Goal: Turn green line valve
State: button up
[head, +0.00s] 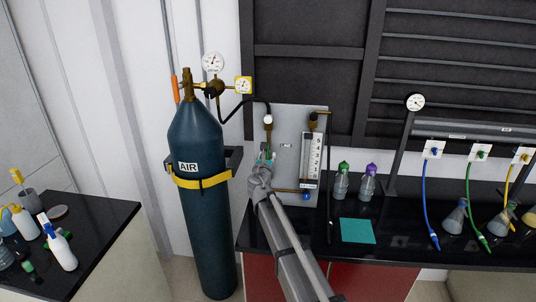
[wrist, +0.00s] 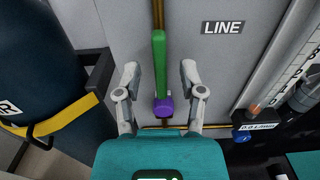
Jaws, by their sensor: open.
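The green valve handle (wrist: 159,65) stands upright in the wrist view, with a purple hub (wrist: 163,107) at its lower end. It is on a brass pipe running up the grey panel (wrist: 200,60), left of a "LINE" label (wrist: 222,27). My gripper (wrist: 160,72) is open, with one finger on each side of the handle. I see gaps on both sides; nothing is held. In the head view my gripper (head: 266,160) is in front of the panel (head: 290,118), and my arm hides most of the valve.
A dark AIR cylinder (head: 199,230) with a yellow strap (head: 202,182) stands left of the panel. A flowmeter (head: 312,155) is right of the valve. Two small bottles (head: 341,182) and a teal mat (head: 357,231) are on the black bench to the right.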

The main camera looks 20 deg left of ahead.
jog(key=shift+x, duration=1.15)
grip_shut()
